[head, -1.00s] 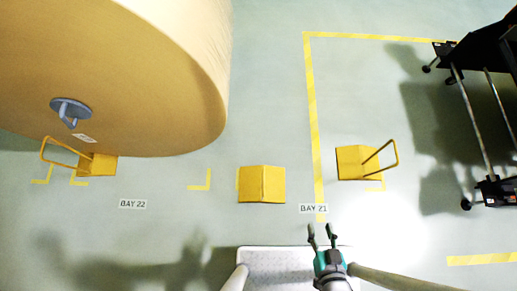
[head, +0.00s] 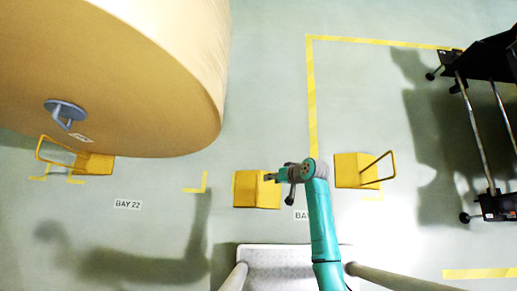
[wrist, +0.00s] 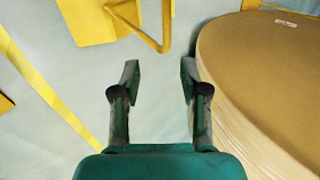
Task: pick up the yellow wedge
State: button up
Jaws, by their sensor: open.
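Three yellow wedges show in the head view. A plain one without a visible handle (head: 246,189) lies on the floor in the middle, one with a loop handle (head: 350,171) lies right of it, and another with a loop handle (head: 94,164) is beside the big roll. My gripper (head: 268,178) appears over the middle wedge's right part and hides some of it. In the wrist view my gripper (wrist: 158,78) is open with nothing between its fingers. A yellow wedge with a loop handle (wrist: 88,20) is beyond the fingertips; I cannot tell which one.
The big kraft roll (head: 170,60) fills the upper left and also shows on the right in the wrist view (wrist: 270,85). A black wheeled rack (head: 485,60) stands at the right.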

aim_at(257, 179)
jog(key=shift+g, duration=0.3)
jog(key=a+f, duration=0.1)
jog(key=w+a+f, duration=0.1)
jog(key=a+f, duration=0.1)
jog(key=shift+w+a+f, duration=0.1)
jog(key=shift+w+a, duration=0.05)
jog(key=shift+w, duration=0.05)
jog(key=shift+x, duration=3.1)
grip_shut()
jog(key=shift+w, duration=0.1)
